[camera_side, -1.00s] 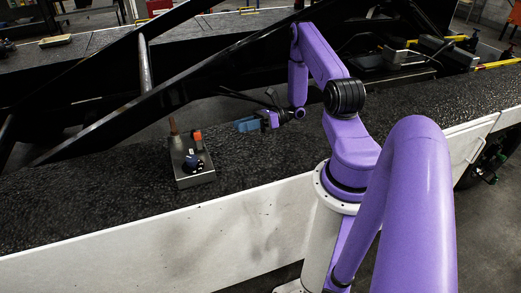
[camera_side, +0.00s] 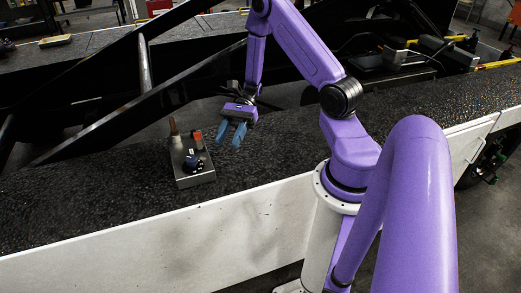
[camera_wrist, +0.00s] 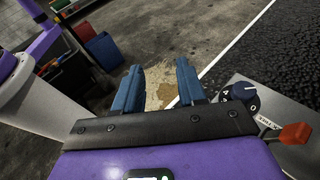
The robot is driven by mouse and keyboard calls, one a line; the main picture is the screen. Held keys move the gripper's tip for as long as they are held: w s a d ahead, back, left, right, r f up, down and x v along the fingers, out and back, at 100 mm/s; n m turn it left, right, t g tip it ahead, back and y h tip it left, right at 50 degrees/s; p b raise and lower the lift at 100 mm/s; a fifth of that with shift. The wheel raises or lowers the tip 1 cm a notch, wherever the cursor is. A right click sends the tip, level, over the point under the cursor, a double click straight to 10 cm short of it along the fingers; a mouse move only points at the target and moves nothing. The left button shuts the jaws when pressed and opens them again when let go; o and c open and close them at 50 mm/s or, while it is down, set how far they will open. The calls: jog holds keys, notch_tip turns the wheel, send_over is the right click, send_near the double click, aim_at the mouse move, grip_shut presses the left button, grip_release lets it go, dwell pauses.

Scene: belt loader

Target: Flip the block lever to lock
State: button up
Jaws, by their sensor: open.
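A grey metal control box (camera_side: 196,181) sits on the black textured surface. An orange-red lever (camera_side: 197,141) stands on it and also shows at the right edge of the wrist view (camera_wrist: 296,133). A dark blue dial with white numbers (camera_wrist: 240,97) is beside it. A brown upright handle (camera_side: 174,127) stands at the box's far-left corner. I cannot tell for certain which handle is the block lever. My gripper (camera_side: 230,136) is open and empty, with blue fingers pointing down, right of the box and apart from it. The fingers also show in the wrist view (camera_wrist: 159,72).
A white side panel (camera_side: 170,241) runs along the near edge of the black surface (camera_side: 90,195). Dark diagonal beams (camera_side: 115,122) cross behind the box. The black surface right of the box is clear.

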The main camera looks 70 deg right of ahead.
jog(key=s+a+r+n+g+h, duration=0.2)
jog(key=s+n+h, duration=0.4)
jog(key=n, duration=0.3)
jog(key=s+a+r+n+g+h, duration=0.3)
jog(key=s+a+n+h, duration=0.3)
jog(key=n, duration=0.3)
jog(key=shift+s+r+h, duration=0.4)
jog(key=shift+r+h, duration=0.1)
jog(key=shift+a, duration=0.1)
jog(key=m+t+y, duration=1.1)
jog(key=m+t, duration=0.8)
jog(key=m, duration=1.2)
send_near(198, 141)
jog(key=x, duration=0.3)
jog(key=r+x, duration=0.1)
jog(key=x, duration=0.3)
jog(key=w+d+x, duration=0.1)
jog(key=x, duration=0.3)
jog(key=shift+w+a+r, duration=0.1)
jog(key=shift+a+r, duration=0.15)
